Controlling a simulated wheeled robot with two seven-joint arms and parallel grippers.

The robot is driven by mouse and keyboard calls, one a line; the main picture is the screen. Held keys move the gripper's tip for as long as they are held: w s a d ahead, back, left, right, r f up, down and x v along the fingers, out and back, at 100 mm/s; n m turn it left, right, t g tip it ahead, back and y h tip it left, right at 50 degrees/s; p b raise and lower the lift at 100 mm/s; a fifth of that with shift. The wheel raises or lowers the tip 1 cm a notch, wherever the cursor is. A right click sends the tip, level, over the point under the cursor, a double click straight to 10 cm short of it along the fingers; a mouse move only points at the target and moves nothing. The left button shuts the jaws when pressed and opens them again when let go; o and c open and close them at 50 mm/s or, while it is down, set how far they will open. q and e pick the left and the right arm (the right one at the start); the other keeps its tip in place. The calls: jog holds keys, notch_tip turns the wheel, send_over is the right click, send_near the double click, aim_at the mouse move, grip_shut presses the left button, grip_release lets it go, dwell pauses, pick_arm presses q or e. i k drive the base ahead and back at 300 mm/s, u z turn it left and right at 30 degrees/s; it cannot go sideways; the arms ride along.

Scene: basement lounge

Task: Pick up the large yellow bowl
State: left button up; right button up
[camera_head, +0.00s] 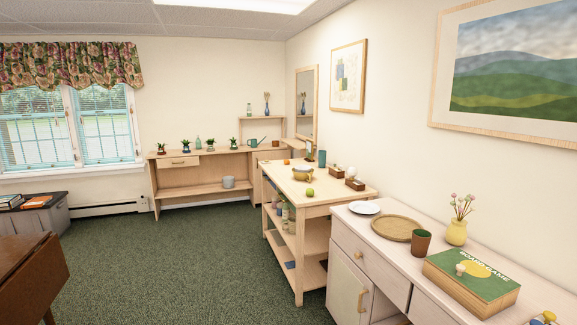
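A yellowish bowl (302,174) stands on the top of the light wooden shelf table (328,194) in the middle of the view. It looks small at this distance, and its inside is hard to make out. No other yellow bowl shows clearly. Neither of my grippers is in view.
A green ball (310,192) and small wooden boxes (354,184) share the table top. A pale cabinet (352,283) stands nearer at right, bearing a plate, round tray (397,228), cup, vase and game box (472,281). Green carpet (190,260) lies open left of the table.

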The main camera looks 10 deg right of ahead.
aim_at(301, 177)
jog(key=u, duration=0.1)
jog(key=i, duration=0.5)
jog(key=u, duration=0.4)
jog(key=i, duration=4.5)
jog(key=z, duration=0.95)
jog(key=i, duration=1.05)
jog(key=z, duration=1.7)
jog(key=i, duration=0.95)
jog(key=z, duration=0.6)
